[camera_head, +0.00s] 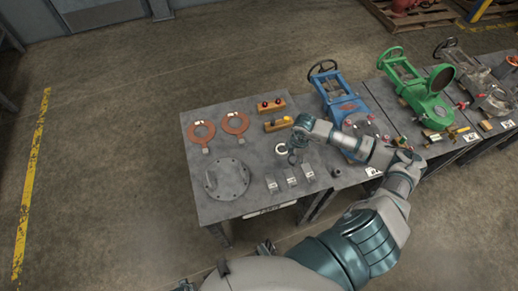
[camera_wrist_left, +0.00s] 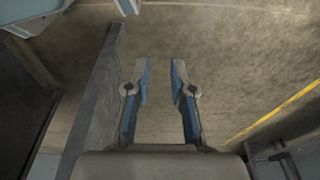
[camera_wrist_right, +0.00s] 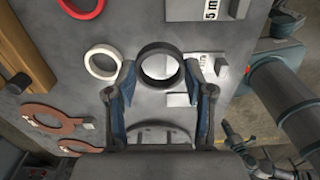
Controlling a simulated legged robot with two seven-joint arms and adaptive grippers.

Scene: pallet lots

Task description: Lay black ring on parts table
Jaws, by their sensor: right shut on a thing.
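The black ring (camera_wrist_right: 160,49) sits between the fingertips of my right gripper (camera_wrist_right: 160,82) in the right wrist view, and the gripper is shut on it. In the head view my right gripper (camera_head: 293,153) is over the right part of the grey parts table (camera_head: 255,161), where the ring is small and partly hidden. I cannot tell whether the ring touches the tabletop. My left gripper (camera_wrist_left: 160,78) is open and empty above the floor, beside a table edge in the left wrist view.
A white ring (camera_wrist_right: 88,62) lies close to the black ring. Orange gaskets (camera_head: 234,123), a round grey flange (camera_head: 226,179), wooden blocks (camera_head: 272,105) and several small metal pieces lie on the table. Blue (camera_head: 339,101) and green (camera_head: 427,98) valves stand on tables to the right.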

